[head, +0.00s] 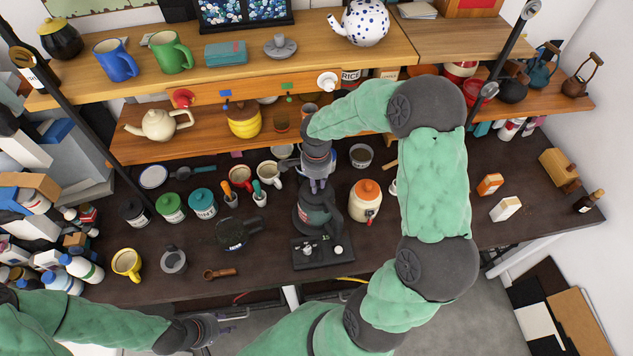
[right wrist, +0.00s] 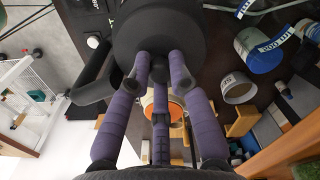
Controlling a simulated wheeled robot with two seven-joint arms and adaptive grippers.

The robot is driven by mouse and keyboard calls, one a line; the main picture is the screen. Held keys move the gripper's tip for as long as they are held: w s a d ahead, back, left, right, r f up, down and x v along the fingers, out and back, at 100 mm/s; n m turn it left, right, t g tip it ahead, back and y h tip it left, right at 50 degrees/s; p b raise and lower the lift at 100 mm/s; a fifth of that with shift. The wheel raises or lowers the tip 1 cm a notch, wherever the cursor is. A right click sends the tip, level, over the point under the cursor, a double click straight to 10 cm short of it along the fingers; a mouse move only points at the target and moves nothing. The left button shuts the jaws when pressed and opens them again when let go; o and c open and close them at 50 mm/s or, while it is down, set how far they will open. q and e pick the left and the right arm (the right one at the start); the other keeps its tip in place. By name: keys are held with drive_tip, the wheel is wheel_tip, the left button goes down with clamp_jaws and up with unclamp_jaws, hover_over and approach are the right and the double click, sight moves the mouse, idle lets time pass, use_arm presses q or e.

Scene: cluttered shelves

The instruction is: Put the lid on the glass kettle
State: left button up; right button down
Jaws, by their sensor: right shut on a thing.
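The glass kettle (head: 312,222), dark with a black handle, stands upright on a black base (head: 322,254) in the middle of the dark counter. My right gripper (head: 318,182) points down right above it. In the right wrist view my right gripper (right wrist: 160,75) is shut on the knob of the round black lid (right wrist: 155,35). The lid is over the kettle's top, with the kettle handle (right wrist: 88,92) beside it. I cannot tell whether the lid rests fully on the rim, as the gripper hides the contact. My left gripper (head: 222,322) is empty and looks open, near the counter's front edge.
A white jar with an orange lid (head: 366,200) stands close right of the kettle. The shelf (head: 210,148) behind holds a teapot and a yellow pot. The counter's right front is mostly clear.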

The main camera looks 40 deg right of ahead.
drive_tip(key=shift+f+b, duration=0.6)
drive_tip(key=shift+f, duration=0.15)
drive_tip(key=c, duration=1.1)
unclamp_jaws()
drive_tip(key=shift+o, duration=0.2)
wheel_tip(320, 180, up, 12)
